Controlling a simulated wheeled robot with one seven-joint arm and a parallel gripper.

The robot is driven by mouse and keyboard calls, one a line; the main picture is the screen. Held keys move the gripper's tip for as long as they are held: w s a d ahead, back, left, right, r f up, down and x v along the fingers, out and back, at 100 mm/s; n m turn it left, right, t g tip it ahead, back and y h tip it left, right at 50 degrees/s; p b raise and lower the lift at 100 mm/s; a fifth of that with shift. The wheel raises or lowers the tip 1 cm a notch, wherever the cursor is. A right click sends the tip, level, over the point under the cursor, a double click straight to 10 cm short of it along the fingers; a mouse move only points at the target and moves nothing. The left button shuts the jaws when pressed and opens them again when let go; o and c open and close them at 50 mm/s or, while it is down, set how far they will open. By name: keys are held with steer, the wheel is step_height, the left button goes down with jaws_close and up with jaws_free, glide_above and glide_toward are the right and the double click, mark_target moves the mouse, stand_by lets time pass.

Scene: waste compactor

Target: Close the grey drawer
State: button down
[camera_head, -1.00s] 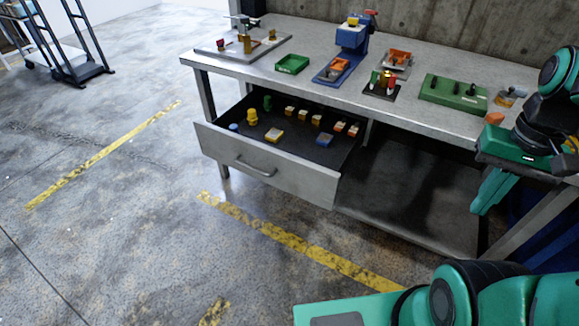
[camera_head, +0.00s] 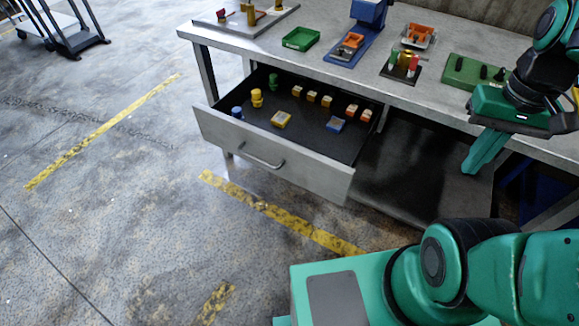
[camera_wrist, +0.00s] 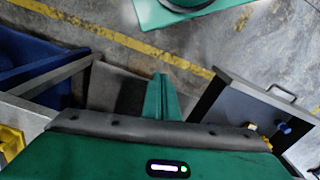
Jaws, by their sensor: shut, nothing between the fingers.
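The grey drawer (camera_head: 305,178) stands pulled out from under the workbench, with a bar handle (camera_head: 262,159) on its front. Its dark inside holds several small boxes and green, yellow and blue pieces. My gripper (camera_head: 484,152) is at the right, in front of the bench edge, apart from the drawer and pointing down. Its fingers are together and hold nothing. In the wrist view my gripper (camera_wrist: 162,98) is in the middle, and the drawer (camera_wrist: 245,105) with its handle (camera_wrist: 282,92) is to the right, apart from the fingers.
The workbench top (camera_head: 440,110) carries a green tray (camera_head: 301,39), a blue fixture (camera_head: 362,30), a small stand (camera_head: 403,66) and a green block (camera_head: 475,75). A lower shelf (camera_head: 420,175) lies right of the drawer. The floor (camera_head: 120,230) at left is clear; a cart (camera_head: 75,40) stands far left.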

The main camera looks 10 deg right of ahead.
mark_target(291, 167)
steer(key=w+a+f+n+h, duration=0.2)
steer(key=w+a+f+n, duration=0.2)
steer(key=w+a+n, duration=1)
steer(key=a+f+n, duration=0.1)
steer(key=a+n, duration=0.2)
steer(key=w+a+f+n+t, duration=0.1)
steer(key=a+n, duration=0.3)
steer(key=w+a+f+n, duration=0.1)
steer(key=a+f+n, duration=0.1)
steer(key=a+n, duration=0.2)
steer(key=shift+w, duration=0.1)
steer(key=s+a+f+n+t, duration=0.15)
steer(key=a+f+n, duration=0.25)
steer(key=a+n, duration=0.55)
steer(key=shift+m, duration=0.65)
steer(key=shift+w+r+x, duration=0.1)
steer(key=shift+w+x, duration=0.3)
steer(key=shift+x, duration=1.35)
steer(key=shift+w+r+x, duration=0.1)
steer(key=shift+w+x, duration=0.25)
steer(key=shift+x, duration=1.45)
steer(key=shift+w+r+x, duration=0.1)
steer(key=shift+w+x, duration=0.3)
steer(key=shift+x, duration=1.35)
steer(key=shift+w, duration=0.15)
